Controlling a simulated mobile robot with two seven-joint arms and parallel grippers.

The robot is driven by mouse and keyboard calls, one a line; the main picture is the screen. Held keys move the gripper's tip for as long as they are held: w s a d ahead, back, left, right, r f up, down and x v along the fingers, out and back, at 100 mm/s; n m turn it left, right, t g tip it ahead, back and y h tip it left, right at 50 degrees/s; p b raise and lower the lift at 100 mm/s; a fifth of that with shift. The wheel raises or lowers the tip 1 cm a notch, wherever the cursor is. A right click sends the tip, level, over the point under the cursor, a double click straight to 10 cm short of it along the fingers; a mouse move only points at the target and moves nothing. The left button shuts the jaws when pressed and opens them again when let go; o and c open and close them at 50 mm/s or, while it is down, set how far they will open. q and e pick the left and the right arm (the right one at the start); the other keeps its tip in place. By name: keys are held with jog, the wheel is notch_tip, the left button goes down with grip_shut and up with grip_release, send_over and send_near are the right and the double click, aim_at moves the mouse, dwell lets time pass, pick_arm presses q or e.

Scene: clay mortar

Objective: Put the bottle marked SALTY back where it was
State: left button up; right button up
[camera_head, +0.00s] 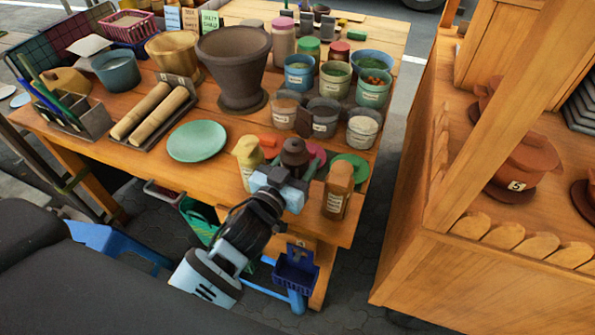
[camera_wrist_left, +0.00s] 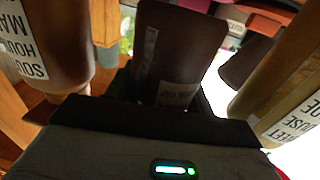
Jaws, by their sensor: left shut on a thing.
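My left gripper (camera_head: 292,174) is shut on a dark brown bottle (camera_head: 295,151) near the front edge of the wooden table. In the left wrist view the dark bottle (camera_wrist_left: 178,45) is between the fingers; its label is too dim to read as SALTY. A yellow bottle (camera_head: 247,158) stands left of it and an orange-brown bottle (camera_head: 338,188) right of it. In the wrist view the brown bottle (camera_wrist_left: 58,45) reads SOUR and the tan one (camera_wrist_left: 285,95) appears to read SWEET, both upside down. Whether the dark bottle's base touches the table is hidden. My right gripper is not in view.
A pink plate (camera_head: 317,156) and a green plate (camera_head: 355,162) lie close behind the bottles. A larger green plate (camera_head: 197,141) lies to the left. Labelled tubs (camera_head: 363,128) and a big brown pot (camera_head: 235,65) stand farther back. A wooden stall (camera_head: 480,270) is to the right.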

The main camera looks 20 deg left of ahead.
aim_at(297, 172)
pick_arm(q)
jog(key=shift+f, duration=1.6)
jog(key=shift+f+b, duration=0.15)
jog(key=shift+b, duration=0.2)
jog(key=o, duration=1)
jog(key=shift+f, duration=0.1)
jog(key=shift+r, duration=0.25)
jog(key=shift+s+a+f+b, duration=0.1)
jog(key=shift+s+a, duration=0.25)
jog(key=shift+s, duration=1.65)
jog(key=shift+s+a+b, duration=0.15)
jog(key=shift+s+a, duration=0.2)
jog(key=shift+s, duration=1.65)
jog(key=shift+s+a+f+b, duration=0.1)
jog(key=shift+s+a, duration=0.25)
jog(key=shift+s, duration=1.65)
jog(key=shift+r, duration=0.1)
